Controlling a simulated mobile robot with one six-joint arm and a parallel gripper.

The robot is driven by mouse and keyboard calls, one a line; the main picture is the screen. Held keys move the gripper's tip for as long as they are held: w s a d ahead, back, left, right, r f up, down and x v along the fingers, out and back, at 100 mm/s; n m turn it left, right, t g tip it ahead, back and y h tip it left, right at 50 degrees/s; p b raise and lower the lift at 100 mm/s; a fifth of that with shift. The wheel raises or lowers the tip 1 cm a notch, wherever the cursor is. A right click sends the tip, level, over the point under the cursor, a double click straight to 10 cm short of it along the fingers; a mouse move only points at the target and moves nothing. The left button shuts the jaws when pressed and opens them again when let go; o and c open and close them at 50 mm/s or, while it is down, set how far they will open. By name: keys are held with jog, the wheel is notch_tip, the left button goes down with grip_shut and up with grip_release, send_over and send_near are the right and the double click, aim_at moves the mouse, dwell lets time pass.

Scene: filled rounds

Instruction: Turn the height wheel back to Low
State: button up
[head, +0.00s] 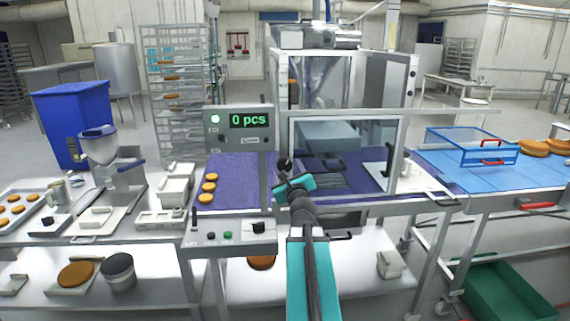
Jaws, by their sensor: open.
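My gripper (284,178) is at the front of the conveyor machine (340,62), in front of its clear guard, at the end of my teal and dark arm. Its fingers are small and partly hidden, and nothing shows held between them. A dark round knob (284,163) shows just above the gripper; I cannot tell whether it is the height wheel or whether they touch. A black knob (258,226) is on the front control panel (228,238), left of my arm. No Low mark or wheel setting is readable.
A display (249,120) reads 0 pcs. Several orange rounds (209,187) lie on the purple belt (235,170). A blue bin (75,120) and a dispenser (110,160) are at left.

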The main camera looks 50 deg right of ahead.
aim_at(284, 163)
jog(key=shift+x, duration=1.4)
jog(key=c, duration=1.1)
jog(key=shift+o, duration=0.3)
